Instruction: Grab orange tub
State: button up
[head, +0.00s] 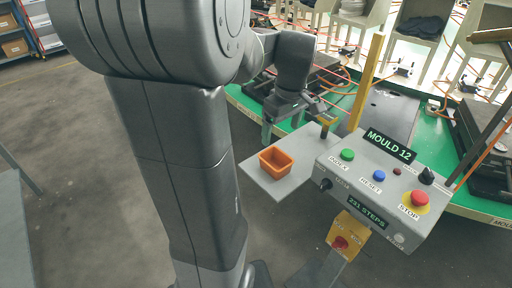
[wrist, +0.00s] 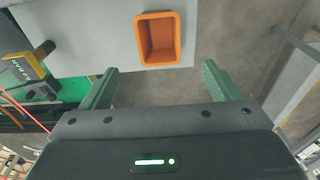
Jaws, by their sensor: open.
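The orange tub (head: 276,162) stands upright on a small grey shelf (head: 258,182) beside the control panel in the head view. It looks empty. In the wrist view the orange tub (wrist: 158,60) lies ahead of the fingertips, roughly midway between their lines, on the grey shelf (wrist: 90,50). My gripper (wrist: 158,72) is open, with its two green fingers apart and nothing between them. In the head view my gripper (head: 284,130) is behind and above the tub, apart from it.
The control panel (head: 375,180) with green, blue and red buttons stands right of the tub. A yellow post (head: 366,80) rises behind it. The green carousel edge (head: 245,101) runs behind the shelf. Open floor (head: 60,190) lies left of my arm.

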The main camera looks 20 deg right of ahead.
send_near(276, 161)
jog(key=shift+s+a+f, duration=0.45)
jog(key=shift+s+f, duration=0.05)
jog(key=shift+s, duration=0.1)
jog(key=shift+s+a+f, duration=0.45)
jog(key=shift+s, duration=0.2)
jog(key=shift+w+f, duration=0.2)
jog(key=shift+f, duration=1)
jog(key=shift+w+f, duration=0.15)
jog(key=shift+f, duration=1)
jog(key=shift+c, duration=0.2)
jog(key=c, duration=1)
